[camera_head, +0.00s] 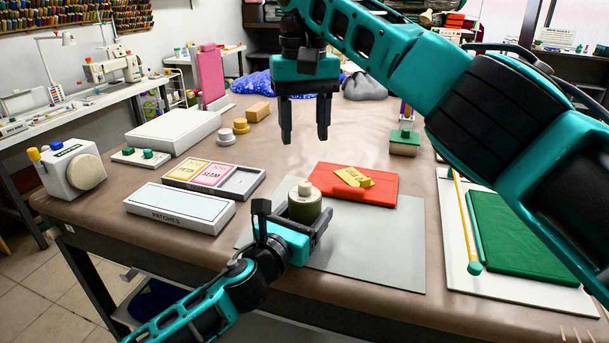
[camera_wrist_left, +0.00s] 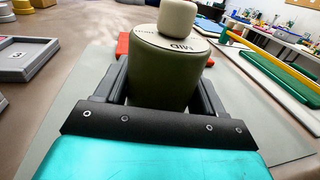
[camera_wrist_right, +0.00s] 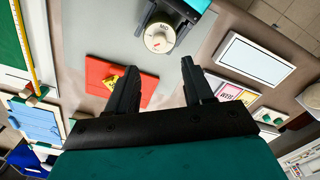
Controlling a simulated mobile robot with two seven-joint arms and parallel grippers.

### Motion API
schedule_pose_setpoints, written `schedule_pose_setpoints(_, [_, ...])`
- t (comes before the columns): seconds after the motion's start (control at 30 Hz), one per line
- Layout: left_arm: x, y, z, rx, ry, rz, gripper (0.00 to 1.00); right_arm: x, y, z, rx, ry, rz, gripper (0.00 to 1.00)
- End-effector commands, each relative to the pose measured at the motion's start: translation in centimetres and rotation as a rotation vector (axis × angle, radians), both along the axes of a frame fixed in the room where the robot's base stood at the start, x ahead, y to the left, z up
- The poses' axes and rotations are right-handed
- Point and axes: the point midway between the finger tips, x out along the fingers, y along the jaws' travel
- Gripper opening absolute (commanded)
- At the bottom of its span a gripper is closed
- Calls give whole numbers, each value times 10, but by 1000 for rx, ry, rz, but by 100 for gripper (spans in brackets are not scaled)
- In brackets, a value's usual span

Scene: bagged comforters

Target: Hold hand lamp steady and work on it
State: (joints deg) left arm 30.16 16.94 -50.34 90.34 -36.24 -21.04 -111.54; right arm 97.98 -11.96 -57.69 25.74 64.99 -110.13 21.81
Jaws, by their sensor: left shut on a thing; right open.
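A dark olive cylinder (camera_head: 304,210) with a cream knob on top stands upright on the grey mat (camera_head: 385,250); it appears to be the hand lamp. Its pale top reads "MID" in the left wrist view (camera_wrist_left: 168,75). My left gripper (camera_head: 293,212) is shut around its sides, coming from the table's front edge. My right gripper (camera_head: 305,138) is open and empty, pointing down above and behind the cylinder. In the right wrist view the cylinder (camera_wrist_right: 160,39) lies beyond the open fingers, apart from them.
A red folder (camera_head: 385,190) with a yellow tag (camera_head: 354,177) lies just behind the cylinder. The "PATCHES" box (camera_head: 180,208) and a card tray (camera_head: 240,184) are at left. A green pad (camera_head: 525,235) on a white board is at right. The grey mat's right front part is clear.

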Motion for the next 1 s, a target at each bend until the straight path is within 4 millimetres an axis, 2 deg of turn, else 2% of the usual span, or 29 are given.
schedule_pose_setpoints(0.3, [0, 0, 0, 0, 0, 0, 40, 0, -1, -63, -1, 2, -2, 52])
schedule_pose_setpoints(0.5, [0, 0, 0, 0, 0, 0, 40, 0, -1, -88, -1, 0, -1, 52])
schedule_pose_setpoints(0.63, [0, 0, 0, 0, 0, 0, 40, 0, 0, -95, 0, 0, -2, 52])
schedule_pose_setpoints(0.9, [0, 0, 0, 0, 0, 0, 40, 0, 0, -96, 0, -1, -2, 52])
schedule_pose_setpoints(1.0, [0, 0, 0, 0, 0, 0, 40, 0, 0, -96, 0, -1, -2, 43])
